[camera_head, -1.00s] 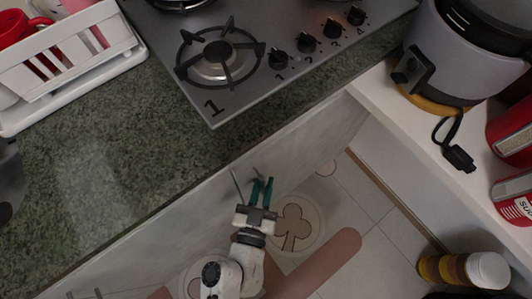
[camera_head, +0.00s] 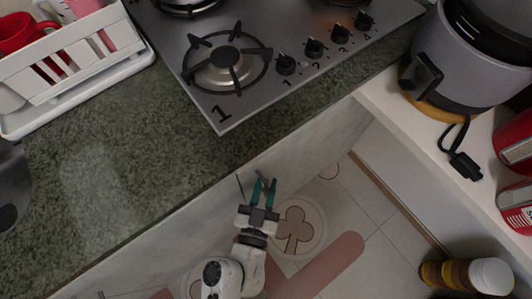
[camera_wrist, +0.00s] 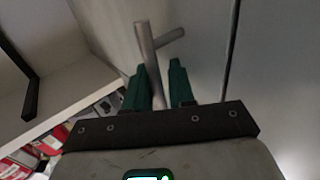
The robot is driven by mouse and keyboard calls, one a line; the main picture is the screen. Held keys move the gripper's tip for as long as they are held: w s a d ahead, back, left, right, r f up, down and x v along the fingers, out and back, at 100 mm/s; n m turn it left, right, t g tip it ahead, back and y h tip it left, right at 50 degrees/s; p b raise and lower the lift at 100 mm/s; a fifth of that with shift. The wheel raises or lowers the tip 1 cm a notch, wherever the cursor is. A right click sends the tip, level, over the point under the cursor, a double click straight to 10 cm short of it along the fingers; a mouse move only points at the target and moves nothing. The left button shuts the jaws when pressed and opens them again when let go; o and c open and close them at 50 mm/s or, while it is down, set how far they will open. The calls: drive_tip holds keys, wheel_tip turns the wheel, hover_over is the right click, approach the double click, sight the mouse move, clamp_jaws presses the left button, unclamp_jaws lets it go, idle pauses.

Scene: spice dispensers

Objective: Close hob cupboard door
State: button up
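The hob cupboard door (camera_head: 312,150) is the pale panel below the counter edge, under the hob. A thin dark seam runs along its left edge, and it looks nearly flush with the neighbouring front. Its grey metal bar handle (camera_wrist: 147,55) stands out from the panel on a short post. My gripper (camera_head: 263,184) is at the handle near the door's left edge. In the wrist view, the green fingers of my gripper (camera_wrist: 158,80) are apart, with the bar between them, closer to the left finger. Whether either finger touches the bar cannot be told.
The hob (camera_head: 225,65) sits in the green stone counter (camera_head: 130,160) above. A white shelf (camera_head: 400,115) at right carries a rice cooker (camera_head: 460,60) and red cans (camera_head: 518,145). A brown-and-white jar (camera_head: 490,275) stands low at right. Tiled floor (camera_head: 385,250) shows below.

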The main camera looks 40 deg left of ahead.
drive_tip(key=v, duration=1)
drive_tip(key=shift+s+d, duration=0.2)
drive_tip(key=shift+s, duration=0.1)
drive_tip(key=shift+w, duration=0.1)
drive_tip(key=w+d+f+g+h+p, duration=0.1)
drive_tip(key=w+d+g+p, duration=0.1)
drive_tip(key=w+d+g, duration=0.45)
drive_tip(key=w+d+g+h+p, duration=0.1)
drive_tip(key=w+d+g+p, duration=0.15)
drive_tip(key=d, duration=0.65)
drive_tip(key=s+d+r+m+g+h, duration=0.2)
drive_tip(key=d, duration=0.5)
drive_tip(key=s+d+r+m+g+h+p, duration=0.1)
drive_tip(key=s+d+r+g+h, duration=0.1)
drive_tip(key=d, duration=0.5)
drive_tip(key=s+d+r+m+g+h+p, duration=0.1)
drive_tip(key=s+d+r+m+g, duration=0.1)
drive_tip(key=d, duration=0.5)
drive_tip(key=shift+s+m+h, duration=0.3)
drive_tip(key=shift+s+h, duration=0.1)
drive_tip(key=shift+s, duration=0.5)
drive_tip(key=shift+d+r, duration=0.15)
